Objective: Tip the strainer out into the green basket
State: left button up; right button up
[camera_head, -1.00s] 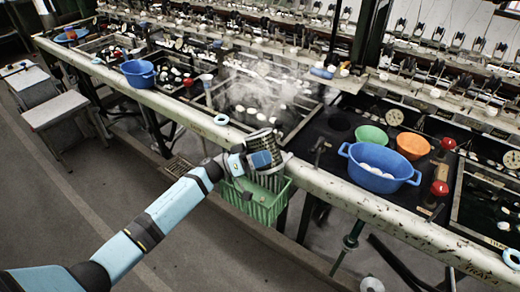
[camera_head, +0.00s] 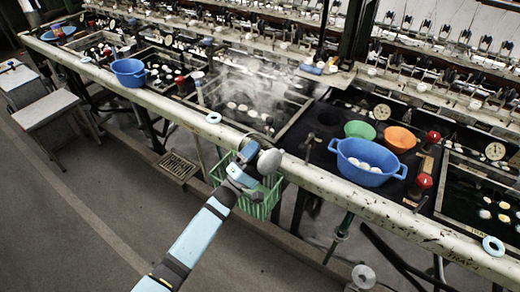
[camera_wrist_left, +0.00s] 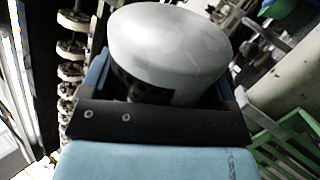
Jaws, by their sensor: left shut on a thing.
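My left gripper (camera_head: 255,168) is over the green basket (camera_head: 264,208), which hangs at the front rail. It is shut on the strainer (camera_head: 269,160), whose pale round side shows in the head view. In the left wrist view the strainer (camera_wrist_left: 170,45) is a smooth grey-white drum between the dark jaws (camera_wrist_left: 150,105), and its inside is hidden. The basket's green bars (camera_wrist_left: 285,145) show at the lower right of that view. My arm and gripper cover part of the basket, so I cannot tell what lies in it. My right gripper is not in view.
A blue basin (camera_head: 365,165) with white cocoons, a green bowl (camera_head: 360,130) and an orange bowl (camera_head: 400,138) stand right of the basket. A steaming basin (camera_head: 245,108) lies behind the rail (camera_head: 330,185).

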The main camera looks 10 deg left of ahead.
aim_at(257, 141)
pick_arm(q)
jog(key=shift+r+n+t+y+p, duration=0.3)
jog(key=shift+n+y+p, duration=0.4)
jog(key=shift+n, duration=0.35)
jog(key=shift+r+n+t+y+p, duration=0.3)
jog(key=shift+n+y+p, duration=0.4)
jog(key=shift+n, duration=0.35)
jog(key=n+y+p, duration=0.2)
jog(key=n, duration=0.1)
jog(key=r+n+y+p, duration=0.1)
jog(key=p, duration=0.1)
jog(key=shift+w+a+r+n+t, duration=0.1)
jog(key=shift+w+a+n+t, duration=0.15)
jog(key=shift+a+n+t, duration=0.15)
jog(key=n+y+p, duration=0.2)
jog(key=shift+w+a+r+n, duration=0.15)
jog(key=shift+r+n, duration=0.25)
jog(key=shift+w+a+r+n+y+p, duration=0.15)
jog(key=shift+n+y+p, duration=0.25)
jog(key=shift+n+p, duration=0.3)
jog(key=shift+n, duration=0.4)
